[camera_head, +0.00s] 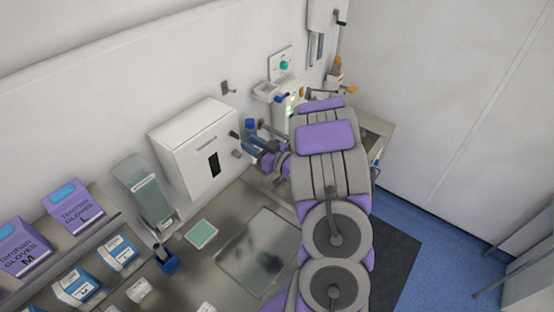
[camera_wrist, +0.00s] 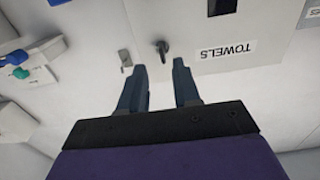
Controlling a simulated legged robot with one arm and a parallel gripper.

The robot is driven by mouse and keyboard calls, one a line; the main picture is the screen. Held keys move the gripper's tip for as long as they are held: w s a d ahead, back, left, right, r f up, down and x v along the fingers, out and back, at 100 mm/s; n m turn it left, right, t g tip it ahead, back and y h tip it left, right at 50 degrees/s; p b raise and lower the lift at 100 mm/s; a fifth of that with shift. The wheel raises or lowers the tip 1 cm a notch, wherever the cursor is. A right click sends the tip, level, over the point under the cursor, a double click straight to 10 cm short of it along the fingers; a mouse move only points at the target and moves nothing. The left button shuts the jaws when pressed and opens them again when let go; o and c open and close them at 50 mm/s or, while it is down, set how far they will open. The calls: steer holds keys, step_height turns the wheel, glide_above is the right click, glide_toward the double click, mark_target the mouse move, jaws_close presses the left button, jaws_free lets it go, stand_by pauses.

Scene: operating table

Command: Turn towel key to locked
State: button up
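The white towel dispenser (camera_head: 195,150) hangs on the wall in the head view, with a dark slot in its front. A small dark key (camera_wrist: 162,48) sticks out near the label, beyond and between my fingertips in the picture. My gripper (camera_wrist: 159,68) is open, its two dark fingers apart and nothing between them. In the head view my gripper (camera_head: 252,149) is just right of the dispenser, partly covered by my arm. The key's exact angle is hard to tell.
A steel counter holds a tray (camera_head: 240,285), a green-topped box (camera_head: 201,234) and a blue item (camera_head: 166,260). Glove boxes (camera_head: 75,206) stand on the left shelf. A wall hook (camera_head: 228,88) and wall fixtures (camera_head: 283,65) are above and right of the dispenser.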

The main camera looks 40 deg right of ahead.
steer(key=s+d+b, duration=0.1)
steer(key=s, duration=1)
steer(key=shift+s+d+b, duration=0.2)
steer(key=shift+d+b, duration=0.05)
steer(key=shift+b, duration=0.1)
steer(key=w+d+f+g+h+b, duration=0.3)
steer(key=w+f+g+h+b, duration=0.2)
steer(key=g+h+b, duration=0.25)
steer(key=s+a+f+g+y+b, duration=0.2)
steer(key=s+a+f+g+b, duration=0.2)
steer(key=s+a, duration=1)
steer(key=s+a+f+m+g+y+b, duration=0.1)
steer(key=s+a+f+g+y+b, duration=0.2)
steer(key=s+a, duration=1.1)
steer(key=a+f+g+b, duration=0.2)
steer(key=a+g+b, duration=0.3)
steer(key=b, duration=0.1)
steer(key=shift+s+a+f, duration=0.2)
steer(key=shift+s+a, duration=0.1)
